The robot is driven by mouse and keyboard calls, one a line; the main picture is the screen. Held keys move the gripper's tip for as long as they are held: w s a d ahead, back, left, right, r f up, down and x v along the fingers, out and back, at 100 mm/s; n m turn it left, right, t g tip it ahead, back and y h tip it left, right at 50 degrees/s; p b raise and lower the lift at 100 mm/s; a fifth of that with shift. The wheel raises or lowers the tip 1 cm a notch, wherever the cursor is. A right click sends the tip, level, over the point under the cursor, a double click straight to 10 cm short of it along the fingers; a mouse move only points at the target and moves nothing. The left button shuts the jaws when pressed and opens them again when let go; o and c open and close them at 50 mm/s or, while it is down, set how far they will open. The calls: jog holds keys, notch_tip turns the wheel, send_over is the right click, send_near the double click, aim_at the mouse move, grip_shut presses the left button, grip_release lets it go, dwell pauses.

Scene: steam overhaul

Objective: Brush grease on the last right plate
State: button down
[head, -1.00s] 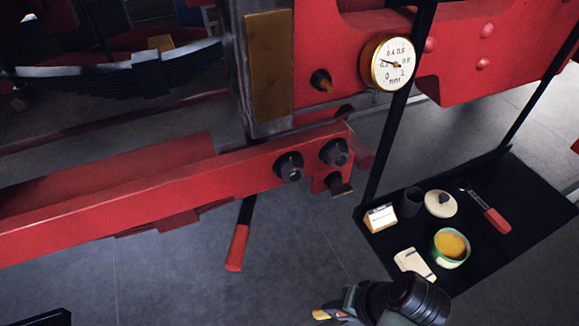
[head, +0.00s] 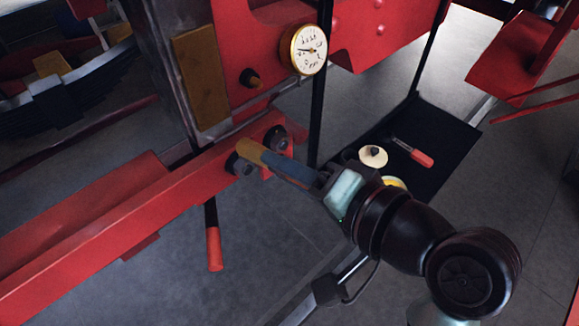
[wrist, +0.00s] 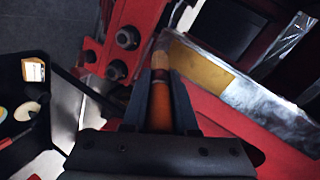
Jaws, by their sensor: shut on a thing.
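My gripper (wrist: 158,80) is shut on the orange handle of a brush (wrist: 160,106), which points away from the wrist. In the head view my gripper (head: 287,168) reaches left over the red beam, and the brush's tan end (head: 251,151) is in front of the beam's bolts. The yellowish plate (head: 201,76) is on the grey upright, above and left of the brush; it also shows in the wrist view (wrist: 203,68). Brush and plate look apart in the head view. The grease pot (head: 396,183) is mostly hidden behind my wrist.
The red beam (head: 150,198) with dark bolts runs below the plate. A dial gauge (head: 303,49) is to its right. The black tray (head: 446,130) holds a pale lid (head: 373,156) and a red-handled tool (head: 412,151). A red-handled lever (head: 214,248) hangs below the beam.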

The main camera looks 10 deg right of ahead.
aim_at(253, 146)
jog(key=shift+w+a+f+b, duration=0.1)
jog(key=shift+w+a+b, duration=0.15)
jog(key=shift+w+a, duration=0.7)
jog(key=shift+w+a+b, duration=0.25)
jog(key=shift+w+a, duration=0.35)
jog(key=shift+w, duration=0.55)
jog(key=shift+w+a, duration=0.45)
jog(key=shift+w, duration=0.2)
notch_tip(253, 146, up, 4)
jog(key=p, duration=0.4)
jog(key=shift+s+p, duration=0.15)
jog(key=shift+p, duration=0.25)
jog(key=shift+r+p, duration=4.3)
jog(key=shift+r, duration=1.5)
jog(key=shift+f+b, duration=4.65)
jog(key=shift+f, duration=3.2)
